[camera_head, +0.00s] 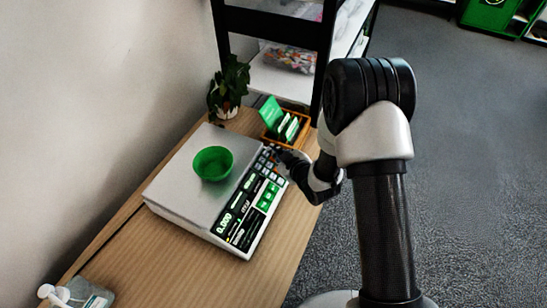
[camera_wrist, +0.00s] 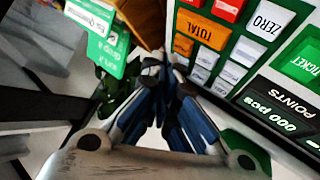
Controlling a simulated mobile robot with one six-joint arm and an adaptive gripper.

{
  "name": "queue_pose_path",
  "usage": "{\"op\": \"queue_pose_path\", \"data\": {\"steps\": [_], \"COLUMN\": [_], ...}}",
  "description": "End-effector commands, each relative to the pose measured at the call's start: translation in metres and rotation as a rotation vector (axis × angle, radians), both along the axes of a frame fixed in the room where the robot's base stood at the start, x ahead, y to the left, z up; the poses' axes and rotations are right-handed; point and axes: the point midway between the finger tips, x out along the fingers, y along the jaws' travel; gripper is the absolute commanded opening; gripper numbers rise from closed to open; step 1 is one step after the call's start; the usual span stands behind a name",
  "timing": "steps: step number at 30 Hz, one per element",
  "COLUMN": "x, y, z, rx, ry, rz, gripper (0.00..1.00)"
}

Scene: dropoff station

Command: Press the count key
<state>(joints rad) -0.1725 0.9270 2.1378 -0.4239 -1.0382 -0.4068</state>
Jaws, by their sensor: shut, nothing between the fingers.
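The counting scale (camera_head: 180,178) stands on the wooden table with a green bowl (camera_head: 213,165) on its pan. Its front panel has a lit display reading 0.000 (camera_head: 224,223) and a keypad (camera_head: 262,172) at the far end. In the head view my gripper (camera_head: 281,155) partly covers that end; contact cannot be told.
A wooden box (camera_head: 270,137) with green and white cards stands just beyond the keypad. A potted plant (camera_head: 229,88) is behind it by the wall. A pump bottle (camera_head: 78,296) stands at the near left. The wooden table (camera_head: 190,270) is bare in front of the scale.

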Motion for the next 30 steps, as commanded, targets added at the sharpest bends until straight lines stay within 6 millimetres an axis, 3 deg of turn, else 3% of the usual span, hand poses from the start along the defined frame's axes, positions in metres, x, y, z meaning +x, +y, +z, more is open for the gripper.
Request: {"op": "queue_pose_path", "data": {"steps": [5,20,30], "x": [0.000,-0.007,-0.007], "y": [-0.001,-0.018,-0.019], "z": [0.003,0.045,0.046], "rx": [0.000,0.000,0.000], "ry": [0.000,0.000,0.000], "rz": [0.000,0.000,0.000], "gripper": [0.00,0.00,0.00]}}
